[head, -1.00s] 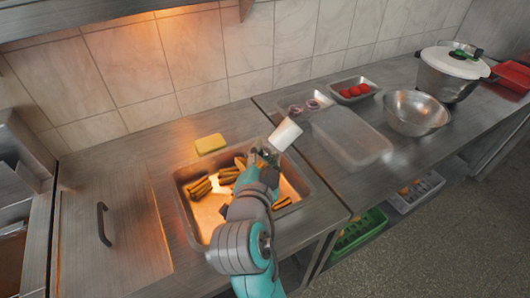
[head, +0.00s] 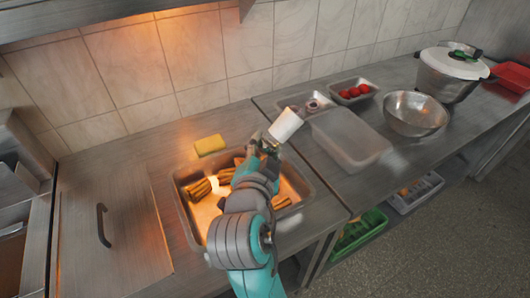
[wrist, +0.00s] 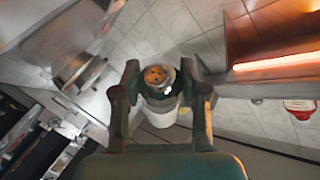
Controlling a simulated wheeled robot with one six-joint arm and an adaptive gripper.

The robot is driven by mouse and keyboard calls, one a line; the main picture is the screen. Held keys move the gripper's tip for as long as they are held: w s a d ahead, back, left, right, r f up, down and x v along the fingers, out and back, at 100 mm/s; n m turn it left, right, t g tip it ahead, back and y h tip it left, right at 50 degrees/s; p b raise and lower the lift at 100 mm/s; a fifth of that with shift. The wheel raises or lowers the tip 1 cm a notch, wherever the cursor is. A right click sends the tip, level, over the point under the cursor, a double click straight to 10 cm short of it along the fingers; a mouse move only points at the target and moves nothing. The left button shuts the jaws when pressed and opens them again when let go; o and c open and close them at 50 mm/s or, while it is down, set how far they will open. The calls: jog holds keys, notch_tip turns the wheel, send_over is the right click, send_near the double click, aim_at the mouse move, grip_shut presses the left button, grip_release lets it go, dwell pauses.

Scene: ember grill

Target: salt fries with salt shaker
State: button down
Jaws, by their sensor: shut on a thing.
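The salt shaker (head: 284,125) is a white cylinder with a metal cap. My gripper (head: 262,146) is shut on it and holds it tilted above the right back part of the fries tray. In the wrist view the shaker's holed cap (wrist: 158,77) sits between the two fingers of my gripper (wrist: 160,95). The fries (head: 200,188) lie in bundles in a metal tray (head: 188,222) set in the counter. My arm hides the middle of the tray. I cannot see any salt falling.
A yellow sponge (head: 210,145) lies behind the tray. To the right stand a clear empty container (head: 350,140), a small tray of tomatoes (head: 353,91), sliced onions (head: 312,106), a metal bowl (head: 415,114) and a lidded pot (head: 450,75).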

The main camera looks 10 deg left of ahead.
jog(key=shift+f, duration=1.3)
jog(key=shift+r, duration=1.5)
